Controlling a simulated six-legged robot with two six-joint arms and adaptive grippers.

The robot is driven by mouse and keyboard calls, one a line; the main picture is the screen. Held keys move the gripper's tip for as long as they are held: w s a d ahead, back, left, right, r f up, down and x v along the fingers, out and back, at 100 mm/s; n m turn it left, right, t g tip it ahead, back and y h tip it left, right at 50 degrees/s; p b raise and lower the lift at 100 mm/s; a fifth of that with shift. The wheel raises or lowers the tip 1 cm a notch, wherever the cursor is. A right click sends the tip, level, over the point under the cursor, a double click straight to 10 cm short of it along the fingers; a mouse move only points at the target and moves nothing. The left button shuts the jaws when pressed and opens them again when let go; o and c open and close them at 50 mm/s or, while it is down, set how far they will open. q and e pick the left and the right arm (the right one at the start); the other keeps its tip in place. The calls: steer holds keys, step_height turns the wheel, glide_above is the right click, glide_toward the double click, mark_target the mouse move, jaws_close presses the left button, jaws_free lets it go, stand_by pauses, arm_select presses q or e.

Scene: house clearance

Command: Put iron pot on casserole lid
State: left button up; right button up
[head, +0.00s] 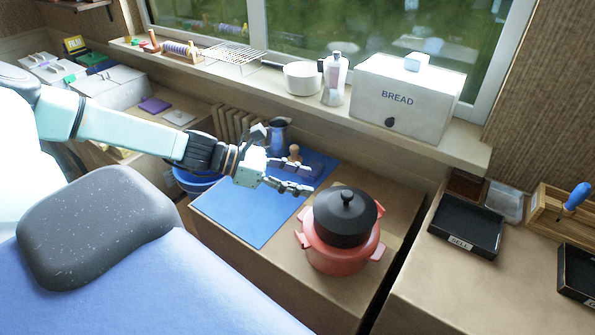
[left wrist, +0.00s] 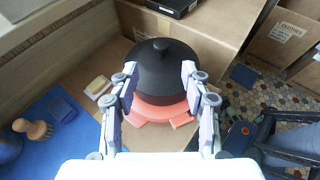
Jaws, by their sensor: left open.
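The black iron pot (head: 346,222), round with a knobbed top, sits upright on the red casserole (head: 340,262) on the brown surface. The casserole's lid top is hidden beneath the black pot; red side handles stick out around it. Both show in the left wrist view, the iron pot (left wrist: 160,75) above the red casserole (left wrist: 155,112). My left gripper (head: 303,180) is open and empty, to the left of and behind the pot, apart from it. In the left wrist view the fingers of my left gripper (left wrist: 159,75) frame the pot. My right gripper is not in view.
A blue mat (head: 240,212) lies left of the casserole, with a metal jug (head: 278,138) and a wooden-handled brush (head: 295,153) near its back. A white bread bin (head: 405,100) stands on the windowsill. A black tray (head: 466,226) lies on the surface to the right.

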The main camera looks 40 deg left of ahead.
arm_select(q)
steer(key=s+d+f+m+g+y, duration=0.3)
steer(key=s+f+m+g, duration=0.1)
steer(key=s+f+m, duration=0.15)
steer(key=s+d+f+m+g+y, duration=0.3)
steer(key=s+f+m, duration=0.2)
steer(key=f+m, duration=0.15)
steer(key=s+d+f+m+g+y, duration=0.1)
steer(key=s+d+f+m+y, duration=0.1)
steer(key=s+m, duration=0.5)
steer(key=s+d+f+m+g+y, duration=0.1)
steer(key=s+d+f+m+y, duration=0.1)
steer(key=s+m, duration=0.4)
steer(key=s+d+f, duration=0.1)
steer(key=s+f, duration=0.1)
steer(key=s, duration=0.2)
steer(key=shift+m, duration=0.4)
steer(key=shift+d, duration=0.1)
step_height(320, 180, down, 16)
steer(key=b, duration=1.5)
steer(key=shift+r+b, duration=0.2)
steer(key=shift+b, duration=0.15)
